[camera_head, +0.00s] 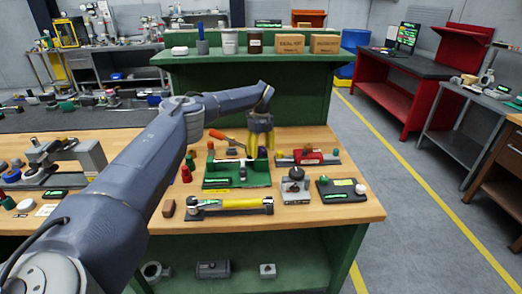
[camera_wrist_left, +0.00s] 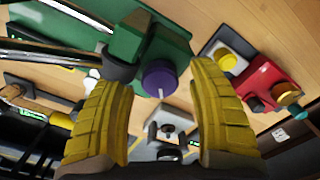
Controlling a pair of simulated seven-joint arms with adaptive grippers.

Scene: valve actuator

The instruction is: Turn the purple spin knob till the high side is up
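The purple spin knob (camera_wrist_left: 160,78) shows in the left wrist view, with a small white mark on its lower edge. It sits at the end of a green valve body (camera_wrist_left: 128,42) with a dark collar. My left gripper (camera_head: 260,152) points down at the green fixture (camera_head: 225,177) on the bench in the head view. In the left wrist view its yellow fingers are spread apart, one on each side of the knob, with visible gaps. In the head view I cannot make out the knob near the fingers. My right gripper is in neither view.
A red fixture (camera_head: 308,157) stands right of the green one. A grey block with a dark ball knob (camera_head: 295,181) and a black box (camera_head: 341,189) stand at the front right. A yellow-handled bar (camera_head: 236,205) lies in front. A shelf rises behind.

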